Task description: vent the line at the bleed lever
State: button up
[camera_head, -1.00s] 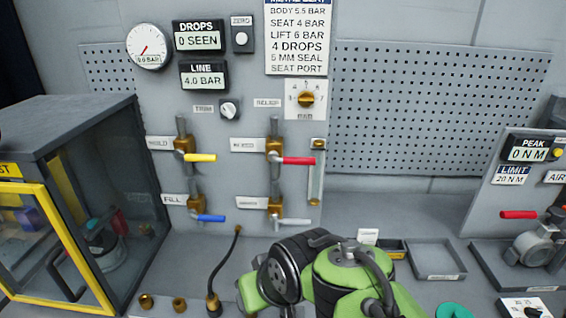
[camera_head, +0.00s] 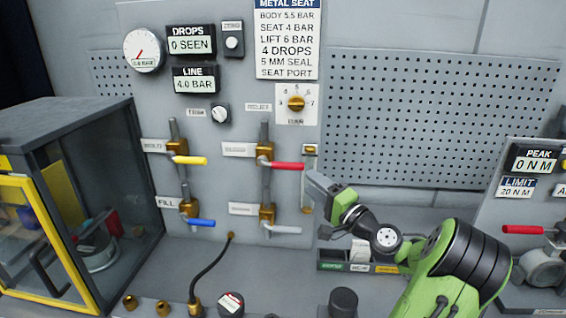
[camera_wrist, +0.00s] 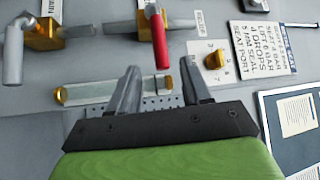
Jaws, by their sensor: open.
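The red lever (camera_head: 286,165) points right from its brass valve (camera_head: 264,153) on the wall panel; its label is too blurred to read. The wrist view also shows this red lever (camera_wrist: 160,42), ahead of the fingertips and apart from them. A white lever (camera_head: 284,229) sits on the valve below, also pointing right; the wrist view shows this lever (camera_wrist: 13,58) at far left. My gripper (camera_wrist: 160,84) is open and empty, facing the panel. In the head view my gripper (camera_head: 312,184) is right of and slightly below the red lever. The line display (camera_head: 195,79) reads 4.0 BAR.
A yellow lever (camera_head: 191,160) and a blue lever (camera_head: 201,223) sit on the left column of valves. A narrow clear sight tube (camera_head: 309,178) is close to my gripper. A glass-fronted cabinet (camera_head: 68,105) stands at left.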

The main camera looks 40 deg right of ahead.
aim_at(280, 164)
jog(key=p+x, duration=0.2)
jog(key=x, duration=0.9)
jog(key=shift+w+d, duration=0.1)
jog(key=shift+w, duration=0.05)
jog(key=shift+c, duration=0.4)
grip_shut()
